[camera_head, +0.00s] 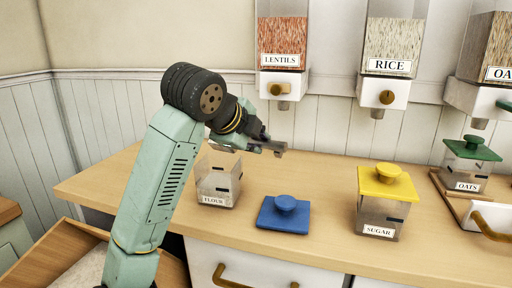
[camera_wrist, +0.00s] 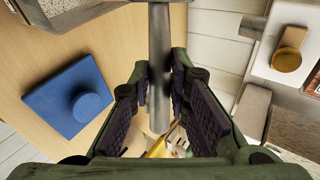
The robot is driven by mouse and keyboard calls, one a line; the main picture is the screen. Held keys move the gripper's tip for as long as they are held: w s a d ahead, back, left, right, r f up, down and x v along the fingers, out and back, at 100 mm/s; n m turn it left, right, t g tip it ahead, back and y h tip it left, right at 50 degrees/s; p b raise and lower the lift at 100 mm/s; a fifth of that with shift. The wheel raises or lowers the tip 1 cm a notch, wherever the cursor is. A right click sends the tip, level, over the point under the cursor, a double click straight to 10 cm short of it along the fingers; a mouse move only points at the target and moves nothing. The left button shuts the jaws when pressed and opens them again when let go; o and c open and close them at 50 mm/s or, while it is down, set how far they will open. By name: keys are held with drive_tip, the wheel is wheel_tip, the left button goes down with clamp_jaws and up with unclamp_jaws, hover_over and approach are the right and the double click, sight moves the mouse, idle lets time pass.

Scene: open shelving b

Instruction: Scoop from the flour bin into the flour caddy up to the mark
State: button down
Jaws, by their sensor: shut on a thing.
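My gripper (camera_head: 265,146) is above the counter, just right of and above the flour caddy, shut on a grey metal scoop. In the wrist view the scoop's handle (camera_wrist: 159,50) runs up between the finger pads of my gripper (camera_wrist: 163,90); its bowl's contents cannot be told. The flour caddy (camera_head: 218,187) is a clear, open box labelled FLOUR; its fill level is unclear. Its blue lid (camera_head: 284,217) lies on the counter to its right, also seen in the wrist view (camera_wrist: 72,96). The flour bin (camera_head: 40,252) is a pulled-out wooden drawer with pale contents, partly hidden by my arm.
The yellow-lidded sugar caddy (camera_head: 382,200) and green-lidded oats caddy (camera_head: 470,165) stand to the right on the counter (camera_head: 325,195). Wall dispensers of lentils (camera_head: 283,85), rice (camera_head: 385,92) and oats (camera_head: 480,95) hang behind. The counter between the blue lid and sugar caddy is clear.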

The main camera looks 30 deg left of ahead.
drive_tip(key=shift+s+f+t+b, duration=0.2)
drive_tip(key=shift+t+b, duration=0.4)
drive_tip(key=shift+b, duration=0.75)
drive_tip(key=shift+s+f+t+b, duration=0.15)
drive_tip(key=shift+t+b, duration=0.45)
drive_tip(key=shift+b, duration=0.75)
drive_tip(key=t+b, duration=0.3)
drive_tip(key=b, duration=0.2)
drive_tip(key=s+t+b, duration=0.1)
drive_tip(key=t+b, duration=0.1)
drive_tip(key=b, duration=0.4)
drive_tip(key=shift+s+d+t+y, duration=0.1)
drive_tip(key=shift+s+t+y, duration=0.05)
drive_tip(key=shift+t+y, duration=0.2)
